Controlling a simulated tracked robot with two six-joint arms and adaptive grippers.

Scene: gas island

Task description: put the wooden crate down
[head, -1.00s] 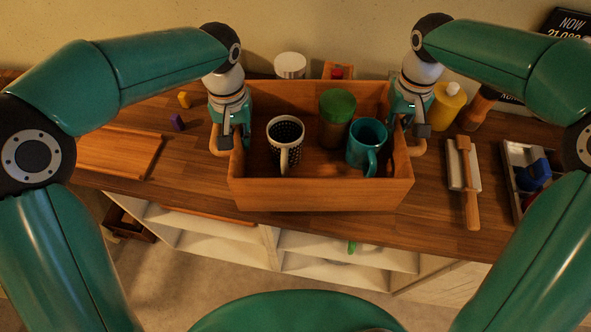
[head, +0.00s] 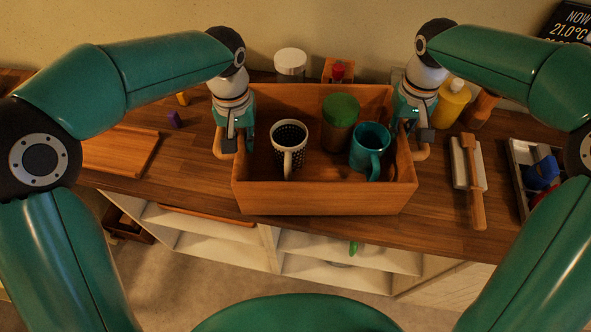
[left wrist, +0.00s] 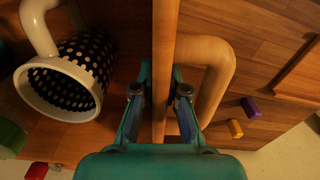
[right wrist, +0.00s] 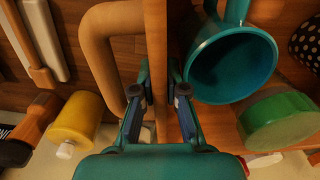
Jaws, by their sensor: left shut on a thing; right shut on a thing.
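The wooden crate (head: 325,198) is upright and level in the middle of the head view, over the counter. It holds a black-and-white dotted mug (head: 288,150), a green-lidded jar (head: 340,125) and a teal mug (head: 370,150). My left gripper (head: 237,137) is shut on the crate's left side wall, by its loop handle (left wrist: 220,80). My right gripper (head: 412,132) is shut on the right side wall by the other handle (right wrist: 98,50). The crate's underside is hidden, so I cannot tell whether it touches the counter.
The wooden counter (head: 195,170) has a board (head: 120,150) and a purple block (head: 174,119) at left. At right are a rolling-pin-like tool (head: 473,185), a yellow bottle (head: 450,102) and a grey tray (head: 520,165). A white-lidded jar (head: 290,64) stands behind the crate.

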